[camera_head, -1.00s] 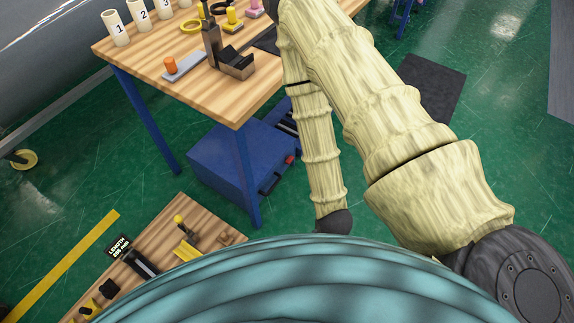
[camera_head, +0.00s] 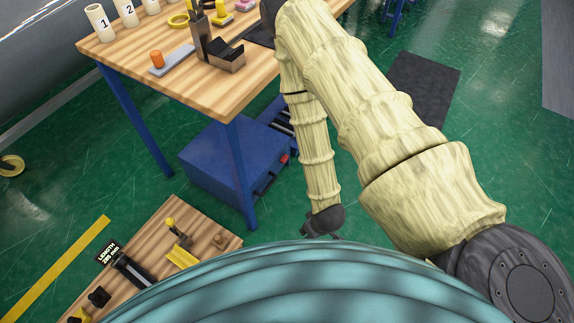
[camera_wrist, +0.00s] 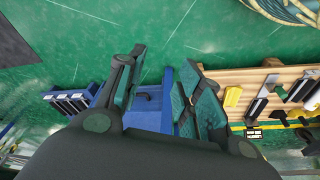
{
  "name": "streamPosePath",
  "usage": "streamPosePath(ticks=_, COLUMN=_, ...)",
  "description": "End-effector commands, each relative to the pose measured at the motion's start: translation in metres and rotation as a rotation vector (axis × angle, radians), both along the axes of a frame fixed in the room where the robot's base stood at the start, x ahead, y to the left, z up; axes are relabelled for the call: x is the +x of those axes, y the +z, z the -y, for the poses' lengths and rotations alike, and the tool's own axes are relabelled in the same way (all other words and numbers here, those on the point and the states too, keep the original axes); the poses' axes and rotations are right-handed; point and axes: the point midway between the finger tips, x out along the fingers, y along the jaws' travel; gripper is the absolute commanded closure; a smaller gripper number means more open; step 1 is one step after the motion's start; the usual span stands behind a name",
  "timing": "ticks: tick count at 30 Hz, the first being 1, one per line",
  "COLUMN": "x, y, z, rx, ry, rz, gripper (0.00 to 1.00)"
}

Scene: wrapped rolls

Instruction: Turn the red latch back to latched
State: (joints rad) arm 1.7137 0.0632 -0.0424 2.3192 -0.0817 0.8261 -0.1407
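A blue box (camera_head: 225,160) stands on the green floor under the workbench. A small red latch (camera_head: 284,159) shows on its right side, above a dark handle (camera_head: 268,183); its exact angle is too small to tell. My gripper (camera_head: 318,236) hangs low to the right of the box, apart from it, partly hidden by my teal body. In the wrist view my gripper (camera_wrist: 165,62) has its two dark fingers spread with nothing held. A blue surface (camera_wrist: 148,100) shows beyond and between the fingers. I cannot make out the red latch in the wrist view.
The wooden workbench (camera_head: 130,70) with blue legs stands above the box, one leg close in front of it. A low wooden board (camera_head: 150,240) with tools lies at lower left. A dark mat (camera_head: 425,85) lies on the floor. Green floor is open to the right.

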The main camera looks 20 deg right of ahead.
Motion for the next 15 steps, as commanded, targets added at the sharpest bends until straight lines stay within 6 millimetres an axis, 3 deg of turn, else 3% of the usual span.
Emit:
streamPosePath(ticks=1, x=0.019, y=-0.03, z=0.007, rx=-0.008, ry=0.034, rz=0.047, gripper=0.64)
streamPosePath(ticks=3, x=0.044, y=-0.051, z=0.015, rx=-0.022, ry=0.089, rz=0.113, gripper=0.64)
streamPosePath(ticks=15, x=0.176, y=-0.152, z=0.067, rx=-0.149, ry=0.401, rz=0.473, gripper=0.64)
